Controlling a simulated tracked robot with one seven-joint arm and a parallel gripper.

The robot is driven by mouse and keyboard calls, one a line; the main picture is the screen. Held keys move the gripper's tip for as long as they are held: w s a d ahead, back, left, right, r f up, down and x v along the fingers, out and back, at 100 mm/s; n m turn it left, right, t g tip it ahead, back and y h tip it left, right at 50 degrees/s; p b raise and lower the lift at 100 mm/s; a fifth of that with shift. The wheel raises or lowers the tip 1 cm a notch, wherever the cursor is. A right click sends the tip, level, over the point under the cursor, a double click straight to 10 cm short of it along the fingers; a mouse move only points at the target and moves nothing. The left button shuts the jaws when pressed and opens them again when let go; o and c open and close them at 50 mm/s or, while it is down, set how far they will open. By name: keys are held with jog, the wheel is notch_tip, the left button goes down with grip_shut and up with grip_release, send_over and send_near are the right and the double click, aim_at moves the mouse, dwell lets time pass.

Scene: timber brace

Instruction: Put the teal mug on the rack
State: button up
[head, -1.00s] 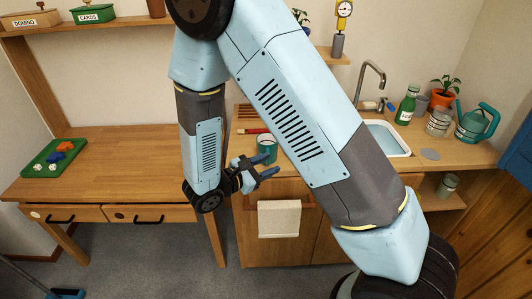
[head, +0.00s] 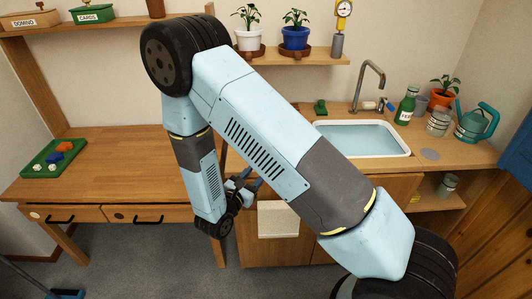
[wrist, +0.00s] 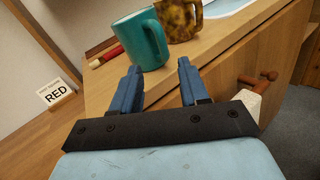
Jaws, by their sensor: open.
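The teal mug (wrist: 138,40) stands upright on the wooden counter near its front edge in the wrist view, its handle facing right. My arm hides it in the head view. My gripper (wrist: 158,68) is open and empty, with its two blue fingers pointing at the counter edge, just short of the mug and apart from it. In the head view my gripper (head: 246,185) is in front of the counter. A brown wooden piece (wrist: 102,46) behind the mug may be part of the rack, but I cannot tell.
A mottled brown mug (wrist: 180,18) stands close to the right of the teal mug. A red stick (wrist: 104,59) lies to its left. A towel (head: 278,219) hangs on the cabinet front. The sink (head: 362,139) is to the right. The left desk (head: 110,170) is mostly clear.

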jog(key=shift+r+x, duration=0.15)
jog(key=shift+x, duration=1.5)
jog(key=shift+r+x, duration=0.2)
jog(key=shift+x, duration=1.5)
jog(key=shift+s+d, duration=0.15)
jog(key=shift+d, duration=0.05)
jog(key=shift+c, duration=0.2)
grip_shut()
